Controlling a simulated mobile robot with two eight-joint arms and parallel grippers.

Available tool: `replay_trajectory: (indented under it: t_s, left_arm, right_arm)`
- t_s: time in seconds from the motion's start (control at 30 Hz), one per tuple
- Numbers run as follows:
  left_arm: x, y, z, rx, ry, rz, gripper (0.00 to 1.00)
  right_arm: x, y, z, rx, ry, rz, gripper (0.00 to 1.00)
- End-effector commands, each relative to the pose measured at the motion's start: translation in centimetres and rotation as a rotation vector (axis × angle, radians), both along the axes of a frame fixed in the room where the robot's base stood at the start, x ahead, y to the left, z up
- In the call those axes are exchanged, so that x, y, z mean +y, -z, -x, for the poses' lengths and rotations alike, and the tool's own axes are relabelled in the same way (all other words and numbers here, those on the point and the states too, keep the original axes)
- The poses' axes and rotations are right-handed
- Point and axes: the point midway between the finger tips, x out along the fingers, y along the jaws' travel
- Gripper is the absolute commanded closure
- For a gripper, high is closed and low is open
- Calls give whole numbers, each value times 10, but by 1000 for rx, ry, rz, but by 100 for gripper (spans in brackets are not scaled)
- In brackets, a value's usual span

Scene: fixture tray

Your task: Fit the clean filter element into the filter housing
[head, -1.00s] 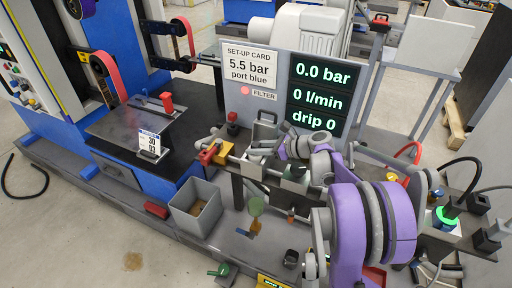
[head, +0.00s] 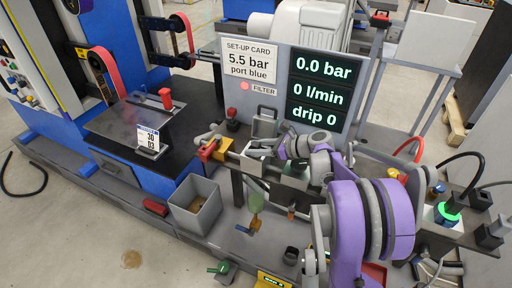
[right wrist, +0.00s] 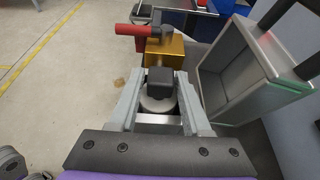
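My right gripper (head: 250,157) comes in from the right at the filter station; it also shows in the right wrist view (right wrist: 160,85). Its two grey fingers stand apart, on either side of a dark grey block (right wrist: 160,82) and a pale round part (right wrist: 158,104). A small gap shows beside the block; I cannot tell whether the pale part is the filter element. A translucent greenish bowl (head: 255,190), apparently of the filter housing, hangs below the gripper. A clean filter element cannot be made out for sure. My left gripper is not in view.
A yellow block (head: 223,146) with a red handle (head: 207,150) sits just beyond the fingertips. A grey open bin (head: 195,205) stands front left. The display panel (head: 318,95) reads 0.0 bar, 0 l/min, drip 0. A grey box-like frame (right wrist: 240,75) stands close beside the right finger.

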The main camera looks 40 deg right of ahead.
Motion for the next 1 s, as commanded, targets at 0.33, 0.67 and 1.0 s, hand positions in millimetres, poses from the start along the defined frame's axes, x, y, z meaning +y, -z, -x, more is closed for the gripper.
replay_trajectory:
  t_s: [0.33,0.67,1.0]
  left_arm:
    - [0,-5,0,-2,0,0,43]
    - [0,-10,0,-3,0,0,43]
    - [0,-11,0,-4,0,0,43]
  right_arm:
    - [-20,-17,35,1,5,1,31]
    - [-43,-38,81,0,2,0,31]
    - [-46,-41,89,0,0,0,31]
